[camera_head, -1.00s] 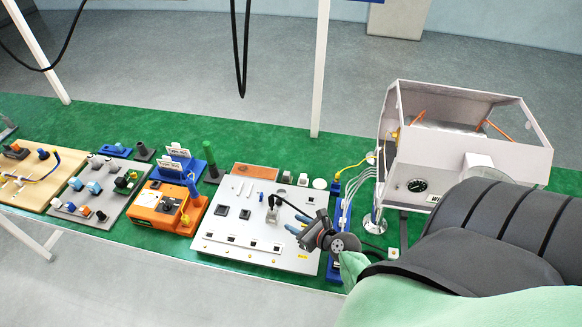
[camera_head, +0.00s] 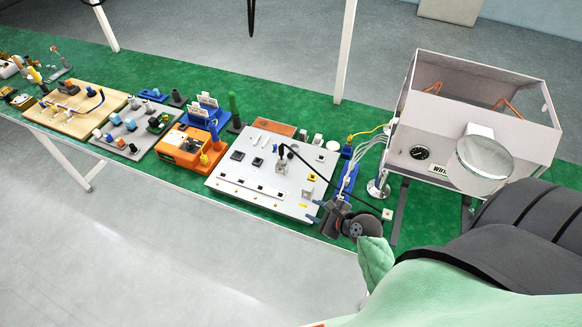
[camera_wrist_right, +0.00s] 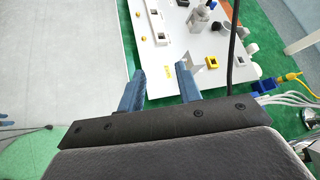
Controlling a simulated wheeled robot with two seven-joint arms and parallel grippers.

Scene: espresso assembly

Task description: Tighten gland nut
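The cable gland (camera_head: 281,163) with its nut stands upright on the white panel (camera_head: 240,170), and a black cable comes out of its top. In the right wrist view the gland (camera_wrist_right: 200,20) is at the top, beyond the fingers, with the cable on its right. The nut is too small to tell how tight it sits. My right gripper (camera_head: 316,212) is at the panel's front right corner, apart from the gland. In the right wrist view its blue fingers (camera_wrist_right: 160,84) are spread with nothing between them.
A white machine housing (camera_head: 465,120) with a gauge stands right of the panel. A blue terminal strip (camera_head: 350,170) with white wires lies between them. An orange box (camera_head: 184,146) is left of the panel.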

